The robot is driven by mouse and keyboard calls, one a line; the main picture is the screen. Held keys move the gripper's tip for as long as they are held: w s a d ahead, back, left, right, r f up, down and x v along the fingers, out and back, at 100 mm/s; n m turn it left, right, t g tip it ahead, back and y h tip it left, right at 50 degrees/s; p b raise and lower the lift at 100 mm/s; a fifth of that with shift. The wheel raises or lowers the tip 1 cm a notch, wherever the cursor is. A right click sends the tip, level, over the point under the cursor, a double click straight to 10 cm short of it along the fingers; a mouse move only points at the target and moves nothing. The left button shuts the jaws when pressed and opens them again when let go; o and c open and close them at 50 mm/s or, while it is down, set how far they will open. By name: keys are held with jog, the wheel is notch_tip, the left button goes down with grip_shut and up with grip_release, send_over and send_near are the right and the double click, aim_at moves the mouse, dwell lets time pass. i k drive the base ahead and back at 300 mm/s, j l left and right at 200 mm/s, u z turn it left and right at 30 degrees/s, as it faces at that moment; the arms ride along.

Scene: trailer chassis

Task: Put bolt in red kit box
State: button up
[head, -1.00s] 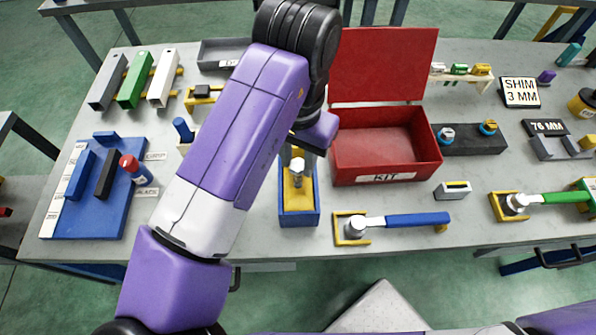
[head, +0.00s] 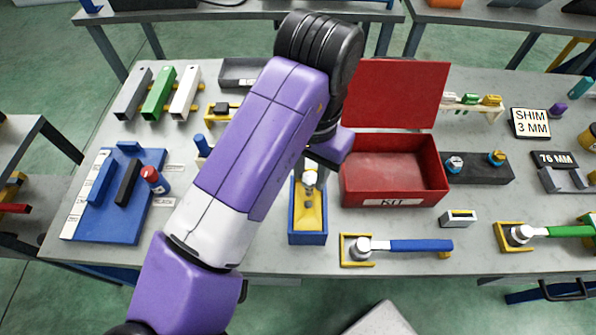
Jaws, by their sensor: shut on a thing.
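The bolt (head: 309,180) is silver and roughly upright, under my gripper over the blue bin. My gripper (head: 311,172) is shut on the bolt near its head; my arm partly hides the fingers. The blue bin (head: 308,239) has a yellow inside, and grey metal shows in it below the bolt head. I cannot tell whether that is the bolt's shaft or other bolts. The red kit box (head: 396,202) stands just right of the bin, with its lid raised at the back and a KIT label on the front. Its visible inside looks empty.
A blue-handled tool (head: 420,246) lies in a yellow holder in front of the kit box. A dark block (head: 480,169) with two fittings stands right of the box. A blue board (head: 105,215) with blocks lies at left. Some bare grey table shows at front left.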

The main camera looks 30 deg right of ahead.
aim_at(385, 178)
jog(key=k, duration=1)
